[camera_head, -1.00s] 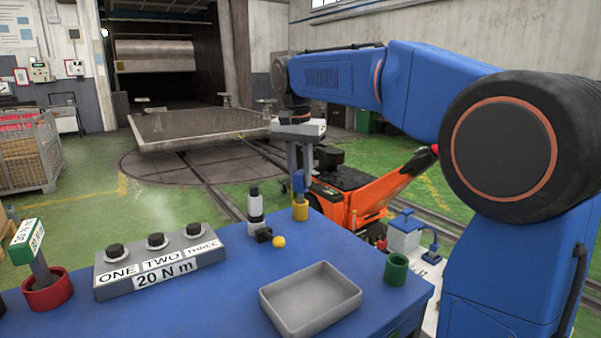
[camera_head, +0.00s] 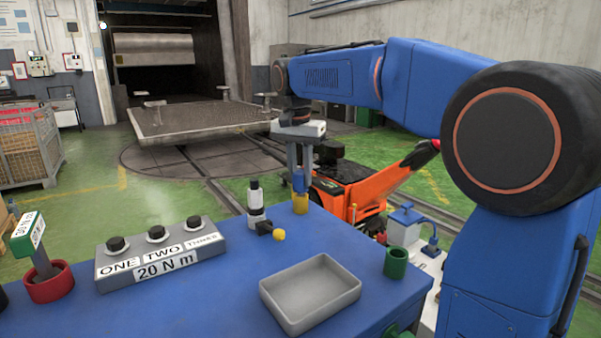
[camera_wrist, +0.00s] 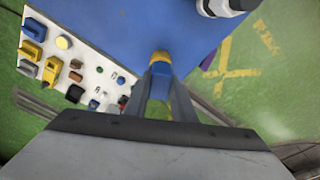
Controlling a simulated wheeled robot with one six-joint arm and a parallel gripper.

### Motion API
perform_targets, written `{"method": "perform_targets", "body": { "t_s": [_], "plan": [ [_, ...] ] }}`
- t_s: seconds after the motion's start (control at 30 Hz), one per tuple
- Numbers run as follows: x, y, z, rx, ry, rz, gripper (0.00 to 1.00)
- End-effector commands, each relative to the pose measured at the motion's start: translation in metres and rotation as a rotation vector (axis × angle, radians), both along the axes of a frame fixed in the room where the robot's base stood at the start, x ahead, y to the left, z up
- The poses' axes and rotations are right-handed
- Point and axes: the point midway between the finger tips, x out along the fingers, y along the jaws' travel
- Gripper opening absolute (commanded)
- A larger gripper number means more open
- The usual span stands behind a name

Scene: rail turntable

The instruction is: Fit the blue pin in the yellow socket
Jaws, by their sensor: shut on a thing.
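The yellow socket (camera_head: 300,204) stands upright near the far edge of the blue bench. My gripper (camera_head: 299,184) points straight down above it, its fingers shut on the blue pin (camera_head: 300,179). The pin is upright, and its lower end meets the socket's top in the head view. I cannot tell how far it is inside. In the wrist view my gripper (camera_wrist: 160,78) shows the blue pin (camera_wrist: 161,69) between its fingers. The yellow socket (camera_wrist: 160,55) shows just beyond, partly hidden by the pin.
On the blue bench (camera_head: 200,303) stand a black-and-white bottle-like object (camera_head: 256,204), a yellow ball (camera_head: 279,235), a grey tray (camera_head: 310,292), a green cup (camera_head: 396,263), a labelled button box (camera_head: 160,252) and a red holder (camera_head: 48,283). An orange machine (camera_head: 345,195) is behind.

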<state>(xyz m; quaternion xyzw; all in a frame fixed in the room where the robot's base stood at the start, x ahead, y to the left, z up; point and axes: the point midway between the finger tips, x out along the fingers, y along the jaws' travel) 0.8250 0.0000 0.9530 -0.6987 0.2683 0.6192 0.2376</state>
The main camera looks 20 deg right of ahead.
Motion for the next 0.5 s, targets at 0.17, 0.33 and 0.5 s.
{"method": "perform_targets", "body": {
  "t_s": [0.17,0.33,0.5],
  "plan": [
    [-0.0002,-0.0001,-0.0033,0.0,0.0,0.0,0.0],
    [-0.0002,0.0,-0.0066,0.0,0.0,0.0,0.0],
    [-0.0001,0.0,-0.0101,0.001,-0.001,0.0,0.0]
  ]
}}
